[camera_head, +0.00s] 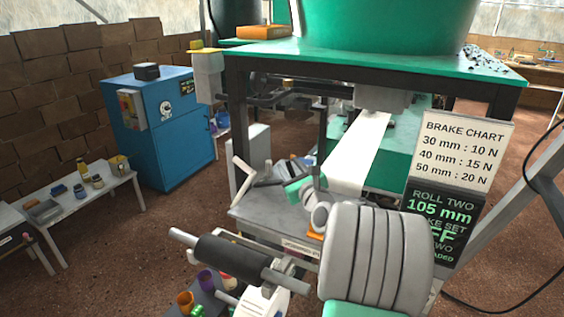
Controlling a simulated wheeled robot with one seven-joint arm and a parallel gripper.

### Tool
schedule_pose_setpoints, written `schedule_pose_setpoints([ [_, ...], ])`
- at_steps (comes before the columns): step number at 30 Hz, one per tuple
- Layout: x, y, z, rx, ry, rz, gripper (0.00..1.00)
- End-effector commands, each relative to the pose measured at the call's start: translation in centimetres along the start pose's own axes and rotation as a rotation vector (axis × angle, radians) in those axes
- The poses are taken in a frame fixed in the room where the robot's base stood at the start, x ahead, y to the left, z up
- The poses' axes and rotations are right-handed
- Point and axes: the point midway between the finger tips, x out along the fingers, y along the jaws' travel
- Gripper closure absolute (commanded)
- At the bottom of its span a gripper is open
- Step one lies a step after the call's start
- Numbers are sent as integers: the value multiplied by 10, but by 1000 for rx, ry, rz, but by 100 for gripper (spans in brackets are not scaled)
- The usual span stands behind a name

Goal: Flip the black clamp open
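My arm, with its grey ribbed sleeve, rises from the bottom and reaches up and left over the grey machine shelf. The end of my arm, with green and grey parts, is small here. My gripper (284,181) is at this end; its fingers are hard to make out, and I cannot tell whether it is open or shut. A dark, slim piece that may be the black clamp (267,182) lies beside it, close to a pale upright lever (243,178). I cannot tell whether the gripper touches the dark piece.
A black roller (235,258) on a grey shaft sits in front of the shelf (255,218). A white paper strip (357,155) hangs from the green-topped machine. A brake chart (463,150) and display (443,222) stand right.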

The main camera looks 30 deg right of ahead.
Motion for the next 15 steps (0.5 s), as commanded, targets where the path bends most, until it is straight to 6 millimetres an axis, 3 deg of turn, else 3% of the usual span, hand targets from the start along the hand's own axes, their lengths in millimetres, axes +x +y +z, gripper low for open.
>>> schedule_pose_setpoints([
  [6, 37, -1, 0, -2, 2, -1, 63],
  [15, 45, 0, 0, -4, 2, 0, 63],
])
